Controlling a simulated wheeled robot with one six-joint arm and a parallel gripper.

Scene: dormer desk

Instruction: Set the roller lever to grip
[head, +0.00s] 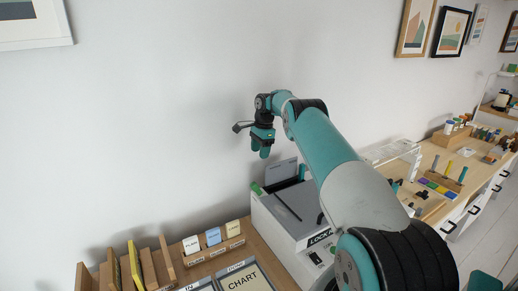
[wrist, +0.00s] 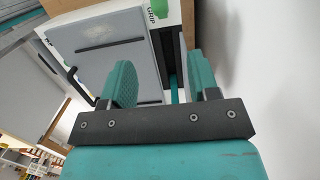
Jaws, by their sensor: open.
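A white and grey machine (head: 283,222) stands on the desk below my gripper, with a grey panel on top and lettering starting "LOCK" on its front. In the wrist view its grey panel (wrist: 112,65) fills the upper left, and a green mark with the word GRIP (wrist: 153,17) shows at the top. A green piece (head: 257,188) sits at its left rear edge; a small upright teal piece (head: 302,172) stands near the back. I cannot tell which part is the roller lever or its setting. My gripper (head: 262,150) is open and empty above the machine's rear, beside the wall.
A wooden holder with several cards (head: 213,240) and upright boards (head: 135,265) stand left of the machine. A CHART tray (head: 243,281) lies in front. A clear rack (head: 392,152) and coloured blocks (head: 440,187) are to the right. The wall (wrist: 285,80) is close to my gripper.

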